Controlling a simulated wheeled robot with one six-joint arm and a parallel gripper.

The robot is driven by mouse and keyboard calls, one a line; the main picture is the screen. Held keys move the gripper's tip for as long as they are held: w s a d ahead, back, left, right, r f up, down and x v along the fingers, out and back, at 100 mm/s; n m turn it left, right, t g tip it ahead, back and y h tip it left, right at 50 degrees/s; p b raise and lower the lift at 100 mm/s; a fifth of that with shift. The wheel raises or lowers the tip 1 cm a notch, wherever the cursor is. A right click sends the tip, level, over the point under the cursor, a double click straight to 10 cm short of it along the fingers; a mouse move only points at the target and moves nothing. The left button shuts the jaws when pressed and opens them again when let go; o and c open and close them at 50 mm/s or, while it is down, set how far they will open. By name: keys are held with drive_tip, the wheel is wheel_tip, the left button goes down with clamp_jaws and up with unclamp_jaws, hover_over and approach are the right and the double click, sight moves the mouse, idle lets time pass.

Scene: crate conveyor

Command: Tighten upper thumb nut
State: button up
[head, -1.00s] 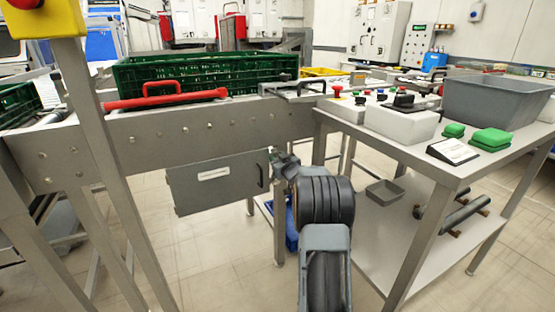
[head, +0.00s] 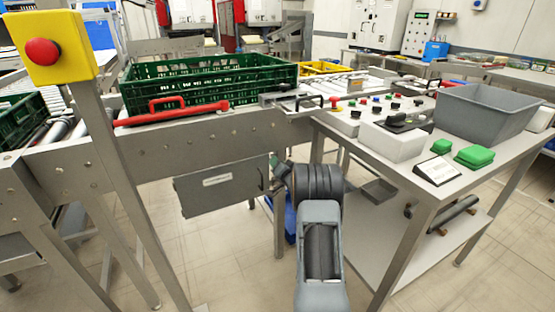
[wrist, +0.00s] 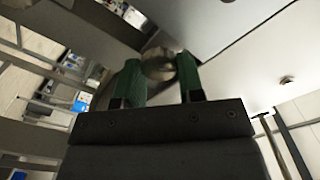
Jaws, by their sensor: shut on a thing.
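The upper thumb nut (wrist: 158,63) is a round metallic knob between the two green fingertips in the wrist view. My gripper (wrist: 160,72) is shut on it, one pad on each side. In the head view, my gripper (head: 277,166) is at the upper right corner of a grey hanging panel (head: 220,188), under the conveyor frame. My arm covers much of the area there, and the nut cannot be made out in that view. The panel has a white label and a dark handle near its right edge.
The conveyor frame (head: 190,143) carries a green crate (head: 205,91) and a red handle bar (head: 172,116) above. A steel table (head: 400,172) with a grey bin (head: 488,112) stands close on the right. A post with a yellow stop-button box (head: 58,62) stands at left.

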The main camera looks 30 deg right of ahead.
drive_tip(key=shift+m+p, duration=2.05)
drive_tip(key=shift+m, duration=1.95)
drive_tip(key=o, duration=0.9)
drive_tip(key=shift+f, duration=0.1)
drive_tip(key=s, duration=0.4)
drive_tip(key=s+a+p, duration=0.1)
drive_tip(key=s, duration=0.8)
drive_tip(key=shift+s+a+p, duration=0.3)
drive_tip(key=shift+s+a, duration=0.05)
drive_tip(key=shift+a, duration=0.05)
